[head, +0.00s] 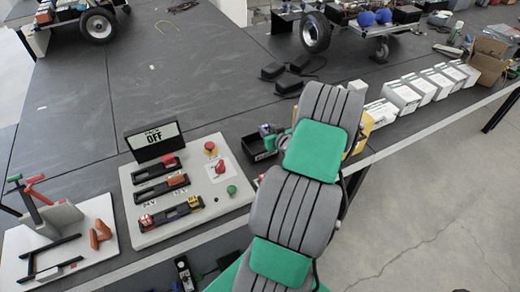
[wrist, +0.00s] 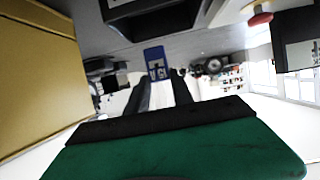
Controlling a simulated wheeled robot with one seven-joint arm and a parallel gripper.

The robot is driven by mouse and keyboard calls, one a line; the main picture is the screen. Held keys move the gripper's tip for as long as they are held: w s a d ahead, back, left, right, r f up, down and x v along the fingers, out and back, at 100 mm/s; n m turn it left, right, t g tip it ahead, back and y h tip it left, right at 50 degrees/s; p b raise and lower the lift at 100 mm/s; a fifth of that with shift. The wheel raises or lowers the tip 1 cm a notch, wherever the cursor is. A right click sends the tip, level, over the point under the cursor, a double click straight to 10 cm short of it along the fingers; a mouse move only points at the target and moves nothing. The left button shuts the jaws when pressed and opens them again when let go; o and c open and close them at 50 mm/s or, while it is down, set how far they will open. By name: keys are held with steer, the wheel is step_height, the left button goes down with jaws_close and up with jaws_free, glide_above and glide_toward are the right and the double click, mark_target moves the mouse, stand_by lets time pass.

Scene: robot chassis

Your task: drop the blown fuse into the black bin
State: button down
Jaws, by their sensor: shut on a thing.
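The blue fuse (wrist: 154,60), with pale markings, is held between the fingertips of my gripper (wrist: 160,84) in the wrist view. A small blue patch that looks like the fuse also shows in the head view (head: 265,130). The black bin (head: 258,155) stands on the table just right of the white panel, and my gripper (head: 274,138) is at its right side, over or beside its rim. A dark box-shaped thing at the top of the wrist view looks like the bin (wrist: 150,14). My arm hides part of the area right of the bin.
The white panel (head: 150,232) carries an "OFF" display (head: 153,139), fuse holders, red knobs and a green button. A yellow box (head: 364,128) is partly behind my arm and fills the left of the wrist view (wrist: 40,75). Several white boxes (head: 402,97) line the table edge.

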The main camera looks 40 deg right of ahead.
steer(key=c, duration=1)
jaws_free()
steer(key=shift+c, duration=0.2)
steer(key=b+v, duration=0.2)
steer(key=v, duration=0.5)
steer(key=shift+s+a+r, duration=0.15)
steer(key=shift+s+r, duration=0.05)
steer(key=shift+s, duration=0.15)
